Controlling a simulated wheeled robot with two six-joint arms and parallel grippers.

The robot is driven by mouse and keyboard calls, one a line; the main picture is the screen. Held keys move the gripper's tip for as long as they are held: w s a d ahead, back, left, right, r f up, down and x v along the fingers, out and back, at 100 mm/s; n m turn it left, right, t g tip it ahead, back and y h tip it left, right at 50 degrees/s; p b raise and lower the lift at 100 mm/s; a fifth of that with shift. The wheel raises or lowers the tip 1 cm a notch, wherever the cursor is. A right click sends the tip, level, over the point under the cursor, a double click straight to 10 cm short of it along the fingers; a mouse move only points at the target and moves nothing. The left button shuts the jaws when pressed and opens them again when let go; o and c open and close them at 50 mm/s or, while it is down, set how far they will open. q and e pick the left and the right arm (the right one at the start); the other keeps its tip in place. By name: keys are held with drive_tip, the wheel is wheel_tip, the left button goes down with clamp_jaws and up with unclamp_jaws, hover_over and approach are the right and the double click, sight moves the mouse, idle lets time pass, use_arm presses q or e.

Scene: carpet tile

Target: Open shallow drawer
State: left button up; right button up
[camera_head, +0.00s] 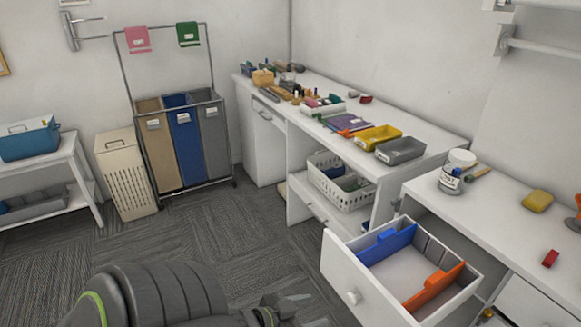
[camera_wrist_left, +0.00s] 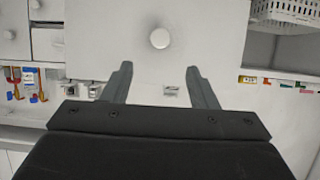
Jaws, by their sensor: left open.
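A white drawer (camera_head: 352,268) with a round knob (camera_head: 353,298) stands pulled out from the right-hand desk in the head view. A blue divider (camera_head: 388,244) and an orange divider (camera_head: 434,287) show inside it. My left gripper (camera_head: 306,308) is in front of the drawer, to the left of the knob and apart from it. In the left wrist view its two fingers (camera_wrist_left: 159,70) are spread and empty. A round knob (camera_wrist_left: 160,39) on a white front shows just beyond and between the fingertips. My right gripper is not in view.
A white basket (camera_head: 338,196) sits on a shelf under the long desk (camera_head: 425,140), which carries trays and tools. A white jar (camera_head: 457,167) stands on the right-hand desk. Laundry bins (camera_head: 183,150) stand at the back left. The carpet (camera_head: 190,235) between is clear.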

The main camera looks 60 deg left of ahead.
use_arm(q)
drive_tip(key=shift+p+v, duration=0.35)
drive_tip(key=shift+v, duration=2.3)
drive_tip(key=shift+f, duration=0.1)
